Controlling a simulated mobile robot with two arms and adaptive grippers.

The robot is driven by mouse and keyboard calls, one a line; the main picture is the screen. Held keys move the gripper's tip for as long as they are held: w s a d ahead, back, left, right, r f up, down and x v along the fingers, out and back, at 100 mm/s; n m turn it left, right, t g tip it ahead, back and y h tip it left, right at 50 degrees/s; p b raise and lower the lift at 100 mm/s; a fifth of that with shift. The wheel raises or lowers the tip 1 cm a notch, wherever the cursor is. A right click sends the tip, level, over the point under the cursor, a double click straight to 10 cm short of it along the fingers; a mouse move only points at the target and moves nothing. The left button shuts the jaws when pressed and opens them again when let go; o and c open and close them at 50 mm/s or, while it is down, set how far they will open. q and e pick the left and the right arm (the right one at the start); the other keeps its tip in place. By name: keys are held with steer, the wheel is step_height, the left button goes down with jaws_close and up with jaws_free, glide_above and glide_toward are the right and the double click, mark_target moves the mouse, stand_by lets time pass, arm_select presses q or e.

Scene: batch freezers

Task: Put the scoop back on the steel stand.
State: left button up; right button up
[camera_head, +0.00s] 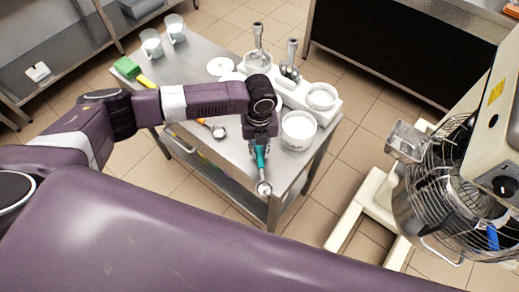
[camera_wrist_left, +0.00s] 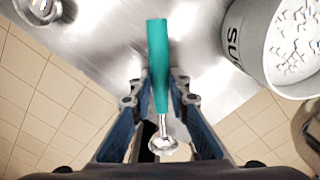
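The teal-handled scoop (camera_head: 261,156) is in my left gripper (camera_head: 262,146), over the near corner of the steel table (camera_head: 185,88). In the left wrist view, the fingers of my left gripper (camera_wrist_left: 156,80) close around the teal handle of the scoop (camera_wrist_left: 158,50), and its round metal bowl points toward the bottom of the picture. I cannot tell whether the scoop touches the table. A second scoop with an orange handle and metal bowl (camera_head: 219,131) lies on the tabletop to the left. My right gripper is not in view.
A white tub (camera_head: 299,131) stands close right of my left gripper. A white holder with bowls (camera_head: 322,97) is behind it. White discs, glass jugs (camera_head: 152,43) and a green block (camera_head: 126,67) are farther back. A machine with a wire guard (camera_head: 447,175) stands at right.

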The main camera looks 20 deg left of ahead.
mark_target(260, 152)
arm_select(q)
steer(key=o, duration=0.4)
steer(key=shift+r, duration=0.1)
step_height(260, 152, up, 12)
steer(key=b, duration=0.2)
steer(key=shift+r, duration=0.1)
stand_by(0.4)
